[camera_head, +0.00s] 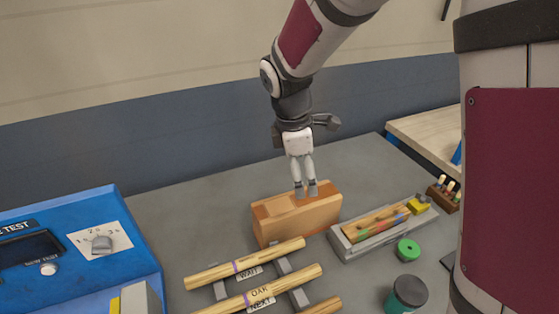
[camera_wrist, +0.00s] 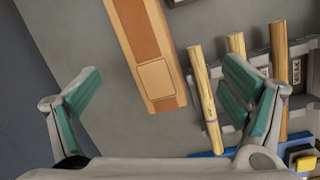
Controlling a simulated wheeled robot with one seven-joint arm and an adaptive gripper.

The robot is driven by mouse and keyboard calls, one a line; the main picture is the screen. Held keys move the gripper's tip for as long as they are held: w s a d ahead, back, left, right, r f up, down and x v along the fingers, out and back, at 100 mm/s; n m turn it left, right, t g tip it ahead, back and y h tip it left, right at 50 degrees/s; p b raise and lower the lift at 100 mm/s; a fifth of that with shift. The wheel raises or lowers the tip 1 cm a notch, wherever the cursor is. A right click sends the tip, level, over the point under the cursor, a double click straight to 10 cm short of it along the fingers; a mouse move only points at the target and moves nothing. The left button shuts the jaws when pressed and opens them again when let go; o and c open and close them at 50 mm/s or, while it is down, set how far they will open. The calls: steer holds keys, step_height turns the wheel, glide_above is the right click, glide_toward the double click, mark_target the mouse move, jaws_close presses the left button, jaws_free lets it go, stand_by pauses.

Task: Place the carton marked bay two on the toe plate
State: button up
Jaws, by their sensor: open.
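A long brown box (camera_head: 297,218) with a darker band along it lies on the grey table. It may be the carton, but I can read no bay marking on it. In the wrist view the box (camera_wrist: 148,50) shows a pale blank-looking patch near its end. My gripper (camera_head: 306,190) points down at the top of the box in the head view. In the wrist view my gripper (camera_wrist: 162,92) is open and empty, its green-padded fingers wide apart, with the box's near end between and beyond them. I cannot identify a toe plate in either view.
Turned wooden rods (camera_head: 246,263) lie on a rack in front, with WAIT and OAK NEXT labels. A blue tester (camera_head: 75,262) fills the left.

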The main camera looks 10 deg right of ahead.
mark_target(300, 211)
steer(key=w+f+n, duration=0.1)
steer(key=f, duration=0.1)
steer(key=w+a+f+n, duration=0.1)
steer(key=a+f+n+h, duration=0.1)
steer(key=f+n, duration=0.1)
steer(key=shift+w+a+f, duration=0.2)
steer(key=shift+w+f, duration=0.15)
steer(key=shift+w, duration=0.05)
steer(key=p+x, duration=0.1)
steer(key=x, duration=1.2)
steer(key=shift+d+f, duration=0.2)
steer(key=shift+f, duration=0.15)
steer(key=shift+c, duration=0.3)
steer(key=c, duration=1.4)
